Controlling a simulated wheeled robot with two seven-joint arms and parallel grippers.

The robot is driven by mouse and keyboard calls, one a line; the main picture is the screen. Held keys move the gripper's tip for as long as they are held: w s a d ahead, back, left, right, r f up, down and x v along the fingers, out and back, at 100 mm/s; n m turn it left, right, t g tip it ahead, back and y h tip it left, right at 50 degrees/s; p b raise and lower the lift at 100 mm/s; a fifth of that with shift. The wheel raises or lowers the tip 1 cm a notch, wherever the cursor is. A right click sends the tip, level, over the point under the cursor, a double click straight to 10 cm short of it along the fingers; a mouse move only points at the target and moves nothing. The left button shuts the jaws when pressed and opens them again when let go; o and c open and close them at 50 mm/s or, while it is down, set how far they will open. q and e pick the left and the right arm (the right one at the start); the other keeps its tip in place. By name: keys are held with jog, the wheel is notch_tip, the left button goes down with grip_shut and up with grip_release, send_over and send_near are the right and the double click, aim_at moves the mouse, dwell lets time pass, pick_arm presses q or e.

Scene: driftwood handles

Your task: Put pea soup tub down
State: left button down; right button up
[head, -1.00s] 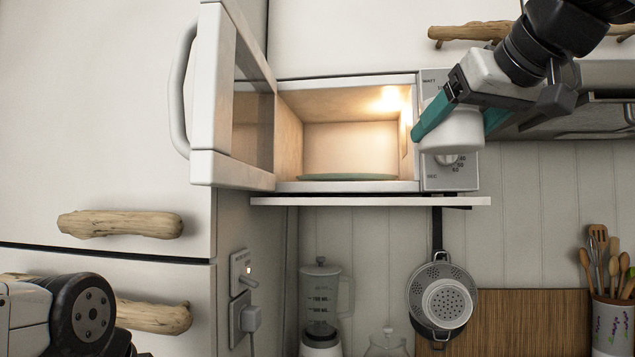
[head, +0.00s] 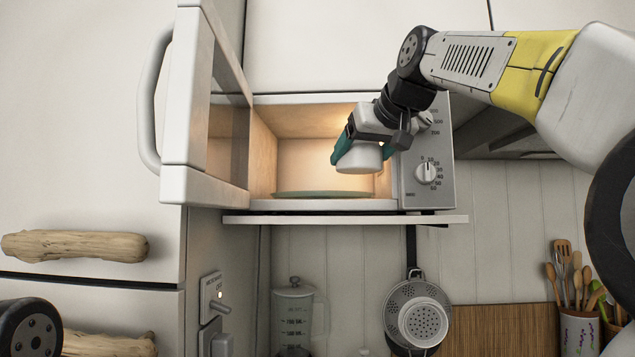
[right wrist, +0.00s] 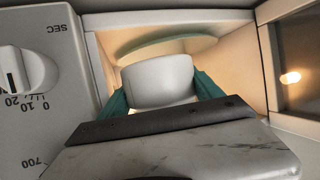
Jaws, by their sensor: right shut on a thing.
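The pea soup tub (head: 360,158) is a small white, round-sided tub. My right gripper (head: 345,150), with teal fingers, is shut on it and holds it in the microwave's mouth, above the plate's level. In the right wrist view the tub (right wrist: 157,82) sits between both teal fingers, with the pale green plate (right wrist: 165,48) beyond it. The open, lit microwave (head: 427,190) has that flat plate (head: 305,194) on its floor. No label shows on the tub. Only a dark, round joint of my left arm shows at the lower left; its gripper is out of view.
The microwave door (head: 190,110) stands open on the left. The control panel with its dial (head: 425,172) borders the opening on the right, close to my right wrist. Below the shelf (head: 340,219) hang a colander (head: 418,315) and a pan.

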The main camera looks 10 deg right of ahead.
jog(key=w, duration=0.4)
jog(key=w+a, duration=0.1)
jog(key=w, duration=0.8)
jog(key=shift+w+a, duration=0.2)
jog(key=shift+a, duration=0.1)
jog(key=shift+f, duration=1.7)
jog(key=shift+f, duration=0.15)
jog(key=o, duration=1.5)
jog(key=shift+s+r, duration=0.25)
jog(key=shift+r, duration=0.05)
jog(key=v, duration=1.1)
jog(key=shift+s+d, duration=0.1)
jog(key=shift+s, duration=0.15)
